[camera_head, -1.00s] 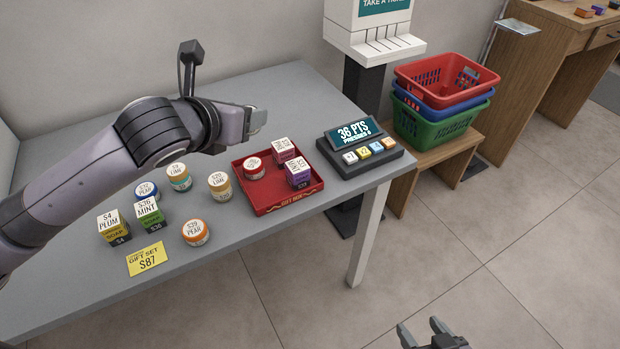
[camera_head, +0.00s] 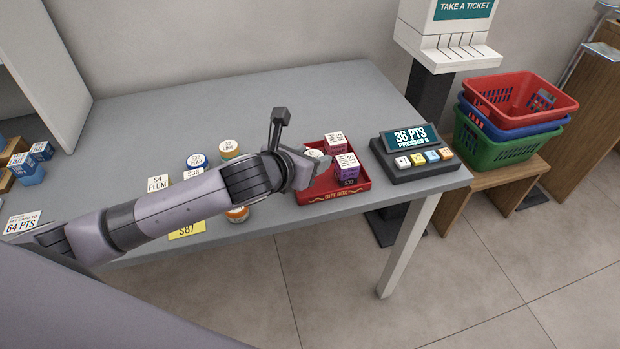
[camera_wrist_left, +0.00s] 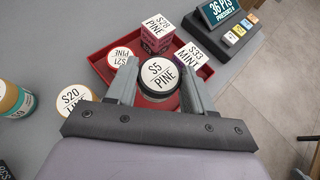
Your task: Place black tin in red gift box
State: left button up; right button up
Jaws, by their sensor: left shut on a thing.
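The black tin (camera_wrist_left: 161,74), with a white lid marked S5 PINE, is between the fingers of my left gripper (camera_wrist_left: 158,82) in the left wrist view. The gripper is shut on it. The red gift box (camera_head: 340,202) sits at the right front of the grey table, and in the head view my left gripper (camera_head: 312,168) is over its left part. I cannot tell if the tin touches the box floor. The box also holds a tin marked S21 PINE (camera_wrist_left: 122,56), a cube marked S28 PINE (camera_wrist_left: 157,34) and a purple cube (camera_head: 347,170). My right gripper is out of view.
A button console (camera_head: 412,152) stands right of the box. Several tins and soap boxes stand left of it, including one tin (camera_wrist_left: 74,98) close to the box, partly behind my arm. Stacked baskets (camera_head: 510,120) are beyond the table. The table's back is clear.

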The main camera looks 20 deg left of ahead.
pick_arm(q)
jog(key=shift+f+b, duration=0.4)
jog(key=shift+f, duration=2.35)
jog(key=shift+f, duration=0.1)
